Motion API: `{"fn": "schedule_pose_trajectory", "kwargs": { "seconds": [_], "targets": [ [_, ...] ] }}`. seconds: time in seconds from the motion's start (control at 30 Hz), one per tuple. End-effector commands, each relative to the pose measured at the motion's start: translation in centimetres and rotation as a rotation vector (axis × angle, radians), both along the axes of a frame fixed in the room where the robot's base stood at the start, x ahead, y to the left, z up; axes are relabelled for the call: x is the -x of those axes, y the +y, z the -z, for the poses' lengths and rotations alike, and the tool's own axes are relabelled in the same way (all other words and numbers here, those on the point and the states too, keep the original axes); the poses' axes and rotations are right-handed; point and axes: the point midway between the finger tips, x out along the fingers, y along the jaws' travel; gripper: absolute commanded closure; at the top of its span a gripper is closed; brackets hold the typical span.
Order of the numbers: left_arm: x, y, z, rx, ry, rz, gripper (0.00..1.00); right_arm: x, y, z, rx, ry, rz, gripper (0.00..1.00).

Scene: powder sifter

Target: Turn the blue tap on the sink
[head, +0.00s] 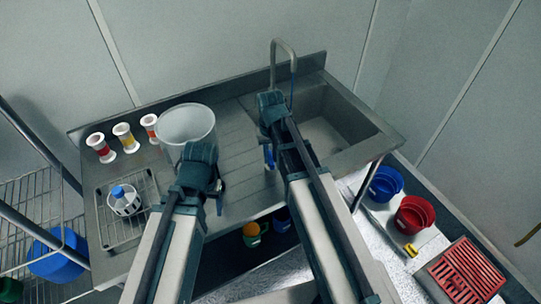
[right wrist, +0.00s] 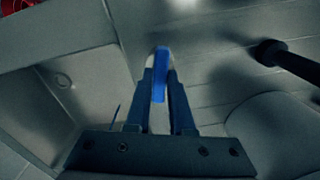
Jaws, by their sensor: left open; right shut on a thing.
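The sink (head: 325,130) is a steel basin at the right end of the counter, with a tall curved spout (head: 282,43) behind it. My right gripper (head: 268,98) is at the foot of the spout, on the basin's left side. In the right wrist view its fingers (right wrist: 160,85) are shut on the blue tap (right wrist: 160,72). My left gripper (head: 200,152) is open in front of the white bucket.
A white bucket (head: 186,124) stands on the counter left of the sink. Several spools (head: 123,136) and a wire rack (head: 123,228) with a small blue-capped container (head: 124,199) are further left. Blue (head: 385,183) and red (head: 413,214) buckets stand low at the right.

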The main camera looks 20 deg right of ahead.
Motion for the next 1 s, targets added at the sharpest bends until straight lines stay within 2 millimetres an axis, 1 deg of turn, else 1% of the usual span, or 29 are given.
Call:
{"fn": "schedule_pose_trajectory", "kwargs": {
  "seconds": [0.6,0.8,1.0],
  "targets": [
    [0.00,0.00,0.01,0.000,0.000,0.000,0.32,0.02,0.00,0.01,0.000,0.000,0.569,1.00],
    [0.00,0.00,0.01,0.000,0.000,0.000,0.32,0.02,0.00,0.01,0.000,0.000,0.712,1.00],
    [0.00,0.00,0.01,0.000,0.000,0.000,0.32,0.02,0.00,0.01,0.000,0.000,0.811,1.00]
  ]
}}
